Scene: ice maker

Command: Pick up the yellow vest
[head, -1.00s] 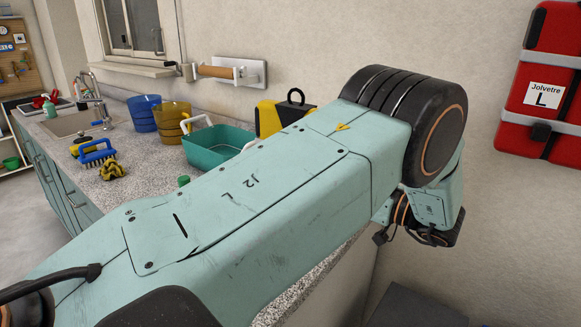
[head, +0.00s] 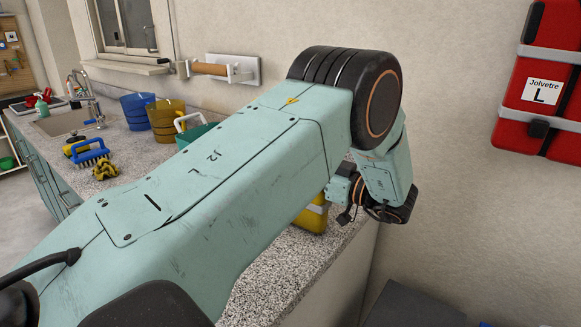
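A yellow thing with a grey band (head: 313,215) sits on the counter near its right front end, under my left arm. I take it to be the yellow vest. Most of it is hidden behind my arm, and only a lower part shows. My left arm crosses the head view from the lower left, with its elbow at upper right and its wrist links hanging down beside the yellow thing. The fingers of my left gripper do not show. My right arm and gripper are not in view.
On the speckled counter (head: 280,270) stand a blue bucket (head: 136,108), a yellow bucket (head: 165,118), a partly hidden teal basket (head: 192,134) and a blue brush (head: 90,155). A sink (head: 62,122) is at left. A red pack (head: 540,85) hangs on the right wall.

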